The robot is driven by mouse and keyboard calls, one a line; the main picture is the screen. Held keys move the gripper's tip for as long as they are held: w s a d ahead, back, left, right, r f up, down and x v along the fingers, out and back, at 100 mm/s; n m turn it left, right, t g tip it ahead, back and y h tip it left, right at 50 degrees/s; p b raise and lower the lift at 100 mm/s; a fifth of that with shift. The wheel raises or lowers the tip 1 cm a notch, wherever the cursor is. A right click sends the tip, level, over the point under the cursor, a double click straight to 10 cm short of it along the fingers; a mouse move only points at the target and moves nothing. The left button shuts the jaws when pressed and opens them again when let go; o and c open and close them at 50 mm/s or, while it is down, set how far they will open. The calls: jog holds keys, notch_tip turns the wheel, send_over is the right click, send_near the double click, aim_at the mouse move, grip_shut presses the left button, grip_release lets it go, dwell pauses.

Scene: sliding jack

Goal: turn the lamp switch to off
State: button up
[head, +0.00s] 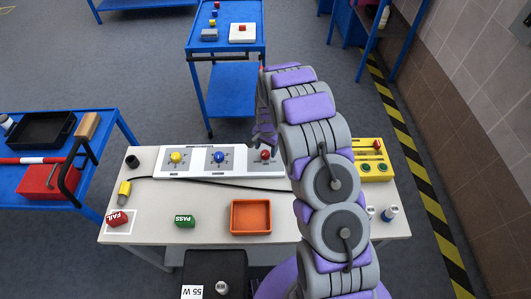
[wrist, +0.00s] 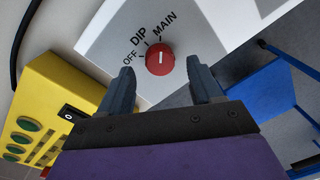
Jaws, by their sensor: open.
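The lamp switch is a red round knob (wrist: 160,60) on a white-grey panel, with OFF, DIP and MAIN printed around it. Its short white mark runs roughly upright in the wrist view; I cannot tell exactly which label it points to. In the head view the red knob (head: 265,155) is at the right end of the control panel (head: 205,172). My gripper (wrist: 162,75) is open and empty, its fingertips on either side of the knob in the picture. Contact cannot be made out. In the head view my gripper (head: 264,137) is just above the knob.
The panel also carries a yellow knob (head: 176,157) and a blue knob (head: 218,157). A yellow box with green buttons (head: 372,158) stands to the right. An orange tray (head: 233,216), a green PASS block (head: 185,221) and a red FAIL block (head: 118,218) lie in front.

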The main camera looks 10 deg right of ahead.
aim_at(265, 154)
jog(key=shift+w+f, duration=0.1)
jog(key=shift+f, duration=1.3)
jog(key=c, duration=1)
jog(key=shift+r, duration=0.1)
jog(key=shift+c, duration=0.2)
